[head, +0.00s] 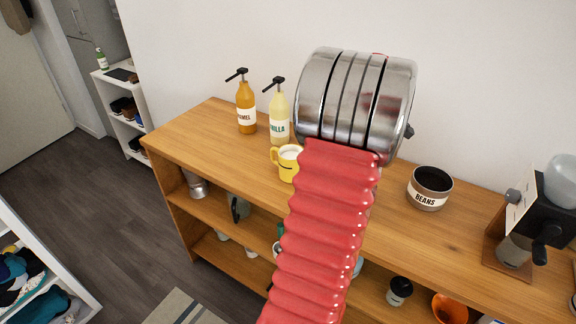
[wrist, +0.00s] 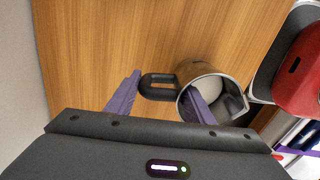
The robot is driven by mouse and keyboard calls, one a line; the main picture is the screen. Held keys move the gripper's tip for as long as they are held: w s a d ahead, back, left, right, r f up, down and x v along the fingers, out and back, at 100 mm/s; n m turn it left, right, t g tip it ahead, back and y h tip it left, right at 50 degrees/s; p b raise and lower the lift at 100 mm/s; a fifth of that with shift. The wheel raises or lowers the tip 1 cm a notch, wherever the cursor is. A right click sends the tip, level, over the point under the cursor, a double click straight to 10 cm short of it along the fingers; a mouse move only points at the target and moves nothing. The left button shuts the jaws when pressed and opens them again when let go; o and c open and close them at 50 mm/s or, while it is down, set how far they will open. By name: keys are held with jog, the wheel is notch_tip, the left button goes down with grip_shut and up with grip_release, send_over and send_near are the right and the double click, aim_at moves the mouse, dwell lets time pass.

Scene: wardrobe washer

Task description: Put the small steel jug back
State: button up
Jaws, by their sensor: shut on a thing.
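The small steel jug (wrist: 228,76) shows in the wrist view, with a grey metal rim, a black handle (wrist: 158,87) on its left and something pale inside. My gripper (wrist: 163,83) has purple fingers, one left of the handle and one inside the jug's mouth. It is shut on the jug, with the handle and near wall between the fingers. The wooden surface (wrist: 110,45) is behind the jug; I cannot tell whether they touch. In the head view my red arm covers the middle, and neither my gripper nor the held jug can be made out.
The wooden counter (head: 400,238) bears an orange caramel bottle (head: 246,100), a cream vanilla bottle (head: 279,118), a yellow mug (head: 287,166), a beans tin (head: 430,188) and a black machine (head: 530,225). Its lower shelves hold cups and a metal pot (head: 196,186). Counter is bare between mug and bottles' left end.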

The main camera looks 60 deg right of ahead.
jog(key=shift+f, duration=0.2)
jog(key=o, duration=1.3)
jog(key=shift+o, duration=1.4)
notch_tip(320, 180, up, 14)
jog(key=shift+f, duration=0.15)
